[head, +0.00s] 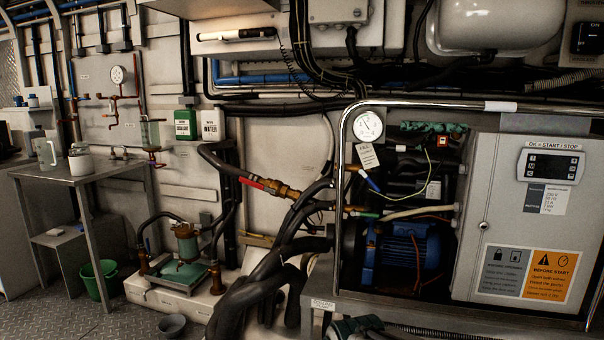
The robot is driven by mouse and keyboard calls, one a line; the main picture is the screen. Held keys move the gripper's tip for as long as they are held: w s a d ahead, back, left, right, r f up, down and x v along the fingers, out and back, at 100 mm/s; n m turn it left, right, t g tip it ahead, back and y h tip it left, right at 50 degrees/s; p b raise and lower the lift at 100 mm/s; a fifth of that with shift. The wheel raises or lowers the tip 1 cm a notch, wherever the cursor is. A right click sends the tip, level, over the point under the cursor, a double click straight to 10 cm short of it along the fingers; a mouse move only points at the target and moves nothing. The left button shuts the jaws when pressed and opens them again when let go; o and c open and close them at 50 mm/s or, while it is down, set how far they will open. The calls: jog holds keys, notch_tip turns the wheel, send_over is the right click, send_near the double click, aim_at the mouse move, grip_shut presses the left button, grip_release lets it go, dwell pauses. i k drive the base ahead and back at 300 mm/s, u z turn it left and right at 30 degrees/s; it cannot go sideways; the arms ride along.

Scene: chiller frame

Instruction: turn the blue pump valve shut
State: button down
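The blue pump (408,250) sits low inside the open metal frame at the right, partly in shadow. To its upper left, a small blue piece (373,184), perhaps a valve lever, slants down by a brass fitting below a hanging paper tag (368,156). Below it, another brass fitting with a green part (364,214) joins a pale hose. I cannot tell for sure which is the blue pump valve, or whether it is open or shut. A red-handled brass valve (252,184) is on the wall pipe further left. My gripper is not in view.
A grey control box (490,230) closes off the frame's right side, and a chrome rail (343,200) edges its left. Thick black hoses (255,290) crowd the floor left of it.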

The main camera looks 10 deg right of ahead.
aim_at(361, 171)
jog(key=u, duration=0.15)
jog(key=i, duration=0.6)
jog(key=z, duration=0.6)
jog(key=i, duration=0.55)
jog(key=z, duration=0.55)
